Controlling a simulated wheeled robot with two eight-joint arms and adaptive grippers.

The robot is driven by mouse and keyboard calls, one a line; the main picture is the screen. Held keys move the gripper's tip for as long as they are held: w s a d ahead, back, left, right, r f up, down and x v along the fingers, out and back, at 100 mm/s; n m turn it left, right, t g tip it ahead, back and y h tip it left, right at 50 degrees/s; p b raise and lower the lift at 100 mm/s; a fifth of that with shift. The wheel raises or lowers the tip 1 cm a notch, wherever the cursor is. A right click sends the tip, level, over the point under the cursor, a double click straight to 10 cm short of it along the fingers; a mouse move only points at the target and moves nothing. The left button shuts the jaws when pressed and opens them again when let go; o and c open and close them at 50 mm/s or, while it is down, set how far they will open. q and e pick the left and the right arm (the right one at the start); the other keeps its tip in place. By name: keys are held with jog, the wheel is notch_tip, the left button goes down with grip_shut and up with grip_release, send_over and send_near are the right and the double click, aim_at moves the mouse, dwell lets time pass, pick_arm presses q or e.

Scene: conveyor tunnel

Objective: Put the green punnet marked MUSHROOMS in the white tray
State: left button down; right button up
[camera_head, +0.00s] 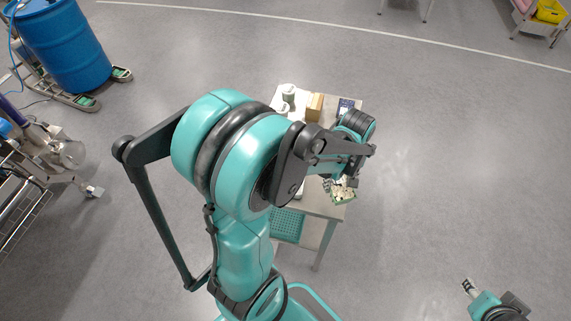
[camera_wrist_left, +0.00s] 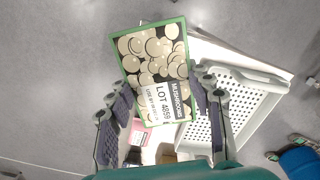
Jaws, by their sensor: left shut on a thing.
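The green punnet (camera_wrist_left: 148,112) fills the middle of the left wrist view, with mushrooms printed or packed under its face and a label reading MUSHROOMS and LOT. My left gripper (camera_wrist_left: 160,90) is shut on it, one finger at each side. In the head view the punnet (camera_head: 344,194) shows below the left wrist, near the table's right edge. The white tray (camera_wrist_left: 270,76), with a perforated floor, lies right of the punnet in the wrist view, and the punnet overlaps its near side. In the head view my arm hides most of the tray. My right gripper (camera_head: 468,287) is at the lower right, away from the table.
The table (camera_head: 325,207) carries a brown box (camera_head: 315,107), a pale cup-like container (camera_head: 288,91) and a dark blue item (camera_head: 346,105) at its far end. A blue drum (camera_head: 68,45) stands far left. Floor to the right is clear.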

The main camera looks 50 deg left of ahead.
pick_arm(q)
jog(key=s+a+f+n+b, duration=0.1)
jog(key=a+f+n+b, duration=0.1)
jog(key=a+n, duration=0.2)
jog(key=s+a+f+n+b, duration=0.2)
jog(key=a+n, duration=0.2)
jog(key=a, duration=0.7)
jog(key=s+a+f+n+b, duration=0.1)
jog(key=a+f+n+b, duration=0.1)
jog(key=a+n, duration=0.2)
jog(key=shift+s+a+f, duration=0.15)
jog(key=shift+a, duration=0.8)
jog(key=shift+s+a+f, duration=0.1)
jog(key=shift+a, duration=0.8)
jog(key=shift+f+b, duration=0.9)
jog(key=shift+f, duration=1.1)
jog(key=c, duration=0.6)
grip_release()
jog(key=shift+f, duration=0.1)
jog(key=shift+c, duration=0.2)
